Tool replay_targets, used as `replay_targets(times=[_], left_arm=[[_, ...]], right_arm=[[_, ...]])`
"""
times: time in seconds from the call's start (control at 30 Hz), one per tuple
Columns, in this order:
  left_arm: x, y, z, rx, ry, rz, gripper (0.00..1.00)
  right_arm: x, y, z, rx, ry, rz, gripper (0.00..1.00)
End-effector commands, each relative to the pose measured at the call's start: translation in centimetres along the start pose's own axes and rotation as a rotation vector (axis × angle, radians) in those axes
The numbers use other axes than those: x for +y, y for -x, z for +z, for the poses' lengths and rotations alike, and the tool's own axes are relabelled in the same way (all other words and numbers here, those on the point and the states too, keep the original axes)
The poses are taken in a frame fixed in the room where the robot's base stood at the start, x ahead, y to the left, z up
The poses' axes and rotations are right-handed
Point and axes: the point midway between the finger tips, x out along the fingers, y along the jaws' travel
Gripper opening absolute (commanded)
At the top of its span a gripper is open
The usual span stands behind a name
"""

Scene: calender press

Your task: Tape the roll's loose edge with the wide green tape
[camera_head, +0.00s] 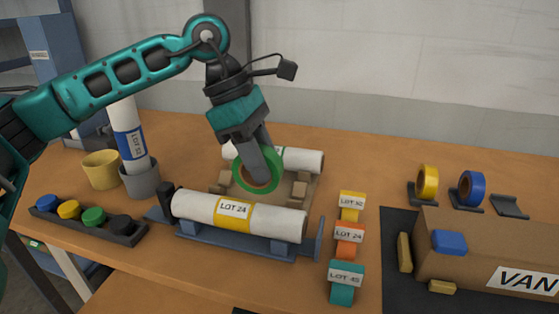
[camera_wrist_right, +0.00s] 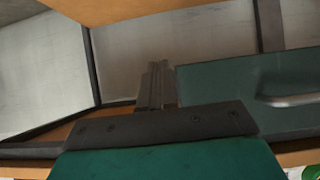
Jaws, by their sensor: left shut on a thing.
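My left gripper (camera_head: 262,172) is shut on a green tape roll (camera_head: 240,181), held over the bench between two white rolls. The front white roll (camera_head: 270,219) lies on a blue stand (camera_head: 235,246) and carries a yellow LOT 24 band. The rear white roll (camera_head: 308,160) lies on a wooden cradle (camera_head: 305,178) and is partly hidden by the gripper and tape. A loose edge cannot be made out on either roll. My right gripper (camera_wrist_right: 157,85) shows in the right wrist view with its fingers together and nothing between them, away from the rolls.
Yellow tape (camera_head: 428,182) and blue tape (camera_head: 471,188) stand in holders beside an empty holder (camera_head: 510,206). Lot tags (camera_head: 345,282) stand right of the stand. A cardboard box (camera_head: 485,250) lies on a dark mat. A yellow cup (camera_head: 102,170) and a cap tray (camera_head: 90,224) are at left.

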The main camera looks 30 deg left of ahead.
Motion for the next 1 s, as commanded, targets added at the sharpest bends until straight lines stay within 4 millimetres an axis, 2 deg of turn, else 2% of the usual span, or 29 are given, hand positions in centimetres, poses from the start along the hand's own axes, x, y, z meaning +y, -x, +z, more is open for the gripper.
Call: replay_targets(times=[0.07,0.2,0.43,1.0], left_arm=[[0.0,0.3,-0.8,0.0,0.002,0.002,0.1],[0.0,-1.4,-1.4,0.0,-0.001,-0.001,0.1],[0.0,-2.6,-1.9,0.0,-0.002,-0.001,0.1],[0.0,-2.8,-2.0,0.0,-0.002,0.001,0.1]], right_arm=[[-0.1,0.0,0.0,0.001,0.0,-0.002,0.0],[-0.4,-0.8,0.9,0.001,-0.006,-0.009,0.0],[-0.9,-1.3,0.6,0.005,-0.009,-0.023,0.0],[-1.3,-1.5,-0.1,0.015,-0.008,-0.033,0.0]])
